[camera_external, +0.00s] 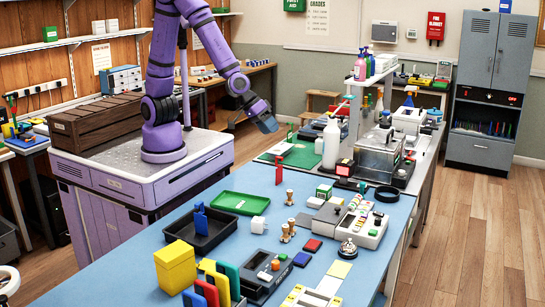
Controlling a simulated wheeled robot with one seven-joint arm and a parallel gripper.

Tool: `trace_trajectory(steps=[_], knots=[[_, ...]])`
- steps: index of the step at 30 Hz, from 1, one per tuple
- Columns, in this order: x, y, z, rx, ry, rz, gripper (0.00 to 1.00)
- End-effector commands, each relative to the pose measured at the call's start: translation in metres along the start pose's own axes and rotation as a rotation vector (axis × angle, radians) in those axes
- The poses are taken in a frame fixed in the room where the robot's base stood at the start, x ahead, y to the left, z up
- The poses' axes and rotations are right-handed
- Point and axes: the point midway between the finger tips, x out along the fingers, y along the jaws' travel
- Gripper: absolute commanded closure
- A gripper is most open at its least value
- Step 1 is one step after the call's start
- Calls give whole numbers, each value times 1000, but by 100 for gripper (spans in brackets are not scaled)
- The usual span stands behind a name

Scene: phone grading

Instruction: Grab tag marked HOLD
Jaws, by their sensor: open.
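Only the external view is given, and no lettering that reads HOLD can be made out. Small coloured pieces that could be tags are on the blue table: an upright red one (279,172), an upright blue one (200,218) in a black tray (218,238), and flat red (312,245) and blue (302,259) ones near the middle. I cannot tell which is the HOLD tag. My gripper (268,123) hangs in the air beyond the table's far left edge, apart from all these pieces. It is open and nothing shows in it.
A green tray (240,203), a white block (259,223), wooden stamps (288,232), a bell (347,249) and a yellow box (175,266) crowd the blue table (130,290). A wooden crate (97,121) is beside my arm. Bare blue surface shows at the table's far left.

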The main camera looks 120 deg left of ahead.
Motion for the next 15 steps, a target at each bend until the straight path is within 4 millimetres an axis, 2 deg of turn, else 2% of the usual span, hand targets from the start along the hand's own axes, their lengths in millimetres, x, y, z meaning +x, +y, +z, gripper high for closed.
trace_trajectory(steps=[1,6,12,15], knots=[[17,-9,0,-24,33,-45,36],[59,-41,-7,-97,178,-185,36],[93,-88,-15,-140,384,-361,36],[102,-112,-20,-142,499,-449,36]])
